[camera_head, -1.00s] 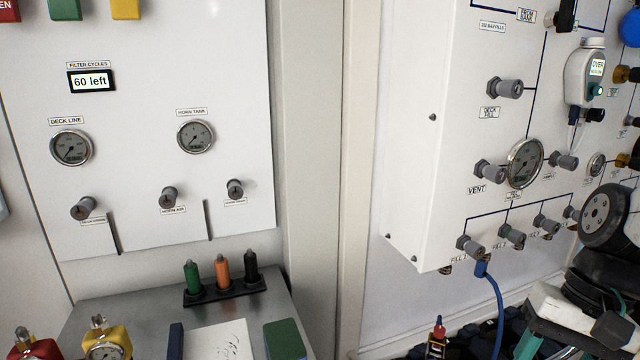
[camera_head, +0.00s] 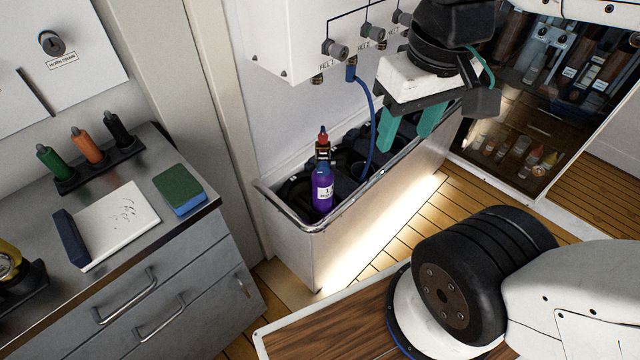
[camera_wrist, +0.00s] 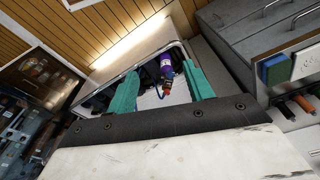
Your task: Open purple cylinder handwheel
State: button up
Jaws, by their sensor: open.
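The purple cylinder (camera_head: 322,188) stands upright at the near left end of a white open-topped bin below the fill panel. Its valve top carries a small red handwheel (camera_head: 323,136). My gripper (camera_head: 405,138) is open and empty, to the right of the cylinder and above the bin, with its two teal fingers pointing down. In the wrist view the purple cylinder (camera_wrist: 164,64) and its red top (camera_wrist: 166,91) appear between the fingers of my gripper (camera_wrist: 163,85), apart from them.
A blue hose (camera_head: 372,125) hangs from the fill panel (camera_head: 270,45) into the bin, right of the cylinder. The bin's metal rim (camera_head: 290,222) surrounds the cylinder. A steel counter (camera_head: 150,225) with a notebook and sponge (camera_head: 180,188) stands left. A dark cabinet (camera_head: 535,95) stands at right.

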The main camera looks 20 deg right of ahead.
aim_at(339, 163)
jog(key=u, duration=1.1)
jog(key=k, duration=1.2)
jog(key=z, duration=0.9)
jog(key=i, duration=1.2)
jog(key=z, duration=0.15)
